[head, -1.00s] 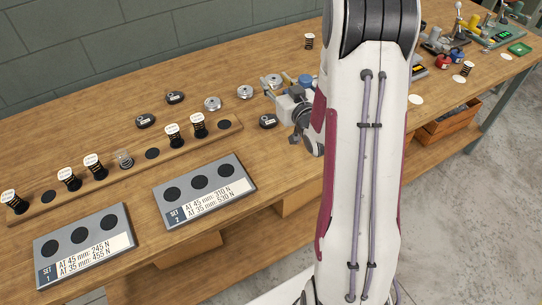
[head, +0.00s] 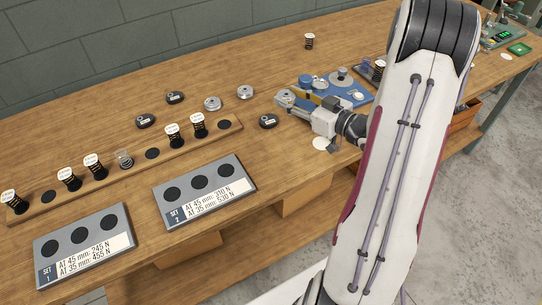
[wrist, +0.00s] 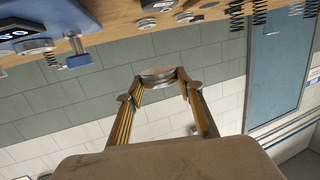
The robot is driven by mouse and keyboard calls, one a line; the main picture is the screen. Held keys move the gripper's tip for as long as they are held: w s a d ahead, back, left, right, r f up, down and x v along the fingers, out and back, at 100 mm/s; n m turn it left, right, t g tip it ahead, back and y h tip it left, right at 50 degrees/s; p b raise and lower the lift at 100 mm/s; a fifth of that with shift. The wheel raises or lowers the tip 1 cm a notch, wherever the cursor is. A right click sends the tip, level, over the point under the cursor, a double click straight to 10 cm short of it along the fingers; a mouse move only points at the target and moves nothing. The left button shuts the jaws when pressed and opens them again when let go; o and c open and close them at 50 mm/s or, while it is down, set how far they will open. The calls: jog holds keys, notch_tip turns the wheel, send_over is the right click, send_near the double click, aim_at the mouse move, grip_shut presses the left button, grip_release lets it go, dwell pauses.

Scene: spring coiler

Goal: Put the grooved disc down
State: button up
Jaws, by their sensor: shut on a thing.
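My gripper (head: 290,100) reaches left from the arm, with its yellow fingers shut on the grooved disc (head: 284,96), a small grey metal disc. In the wrist view the disc (wrist: 158,74) sits between the two fingertips. The disc is over the wood table (head: 262,140), left of the blue machine; whether it touches the table cannot be told. Two similar grey metal discs, one (head: 212,103) and another (head: 245,92), stand on the table to its left.
The blue machine (head: 352,101) is close on the right. A wooden rack (head: 219,133) with springs and two grey set trays, one (head: 243,192), stand front left. A spring (head: 309,41) stands at the back.

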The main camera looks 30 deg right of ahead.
jog(key=s+a+n+g+y, duration=0.4)
jog(key=s+a+n+y, duration=0.1)
jog(key=s+a+y, duration=0.2)
jog(key=shift+s+a+f+n, duration=0.2)
jog(key=shift+a+f+n, duration=0.2)
jog(key=shift+a, duration=0.5)
send_over(277, 158)
jog(key=shift+f, duration=2.9)
jog(key=shift+f, duration=0.1)
jog(key=shift+f, duration=1.75)
jog(key=shift+f, duration=0.25)
jog(key=o, duration=1.3)
